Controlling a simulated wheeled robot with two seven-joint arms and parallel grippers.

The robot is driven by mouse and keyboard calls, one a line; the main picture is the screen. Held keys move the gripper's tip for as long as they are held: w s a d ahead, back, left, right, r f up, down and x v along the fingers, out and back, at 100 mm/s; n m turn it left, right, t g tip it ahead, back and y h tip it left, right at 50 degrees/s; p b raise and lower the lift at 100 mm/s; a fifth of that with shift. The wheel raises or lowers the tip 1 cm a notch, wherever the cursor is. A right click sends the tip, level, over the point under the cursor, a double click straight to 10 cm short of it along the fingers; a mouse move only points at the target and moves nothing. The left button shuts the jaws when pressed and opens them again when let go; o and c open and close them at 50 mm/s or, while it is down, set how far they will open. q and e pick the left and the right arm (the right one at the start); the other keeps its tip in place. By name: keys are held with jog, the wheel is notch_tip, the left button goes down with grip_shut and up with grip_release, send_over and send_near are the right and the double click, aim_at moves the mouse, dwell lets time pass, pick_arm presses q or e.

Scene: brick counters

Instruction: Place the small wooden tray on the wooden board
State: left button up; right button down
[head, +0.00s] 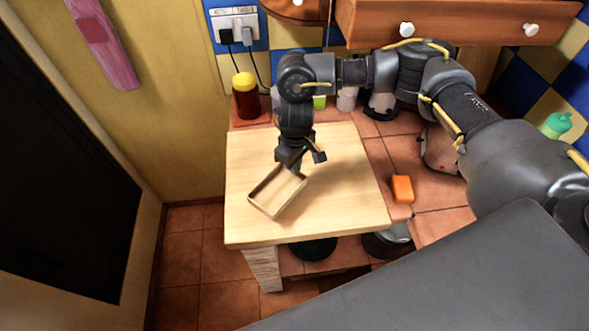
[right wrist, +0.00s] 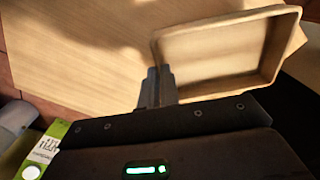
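The small wooden tray (head: 264,205) is a shallow, light-brown rectangular box with low walls, seen over the wooden board (head: 345,190). It looks slightly tilted, and I cannot tell whether its underside touches the board. My right gripper (head: 292,168) reaches down from above at the tray's far side. In the right wrist view, the fingers (right wrist: 157,86) are close together on the tray wall near one corner (right wrist: 162,62), and the tray (right wrist: 265,45) extends to the right. The pale board (right wrist: 70,40) lies behind it. My left gripper is not in view.
An orange block (head: 402,189) sits on the tiles right of the board. A dark jar with a yellow lid (head: 246,98) stands behind the board. Drawers (head: 450,22) overhang the back. The board's front and right areas are clear.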

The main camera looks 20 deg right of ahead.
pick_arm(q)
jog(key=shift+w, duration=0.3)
pick_arm(e)
jog(key=shift+w+f, duration=0.4)
jog(key=shift+f, duration=0.05)
jog(key=shift+w+d+f, duration=0.1)
jog(key=shift+f, duration=0.8)
jog(key=shift+w+d+f, duration=0.1)
jog(key=shift+f, duration=0.8)
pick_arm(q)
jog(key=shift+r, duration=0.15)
pick_arm(e)
jog(key=shift+a, duration=0.1)
jog(key=c, duration=1.6)
grip_release()
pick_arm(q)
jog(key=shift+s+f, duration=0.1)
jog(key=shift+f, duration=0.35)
pick_arm(e)
notch_tip(320, 180, up, 12)
jog(key=shift+r, duration=0.1)
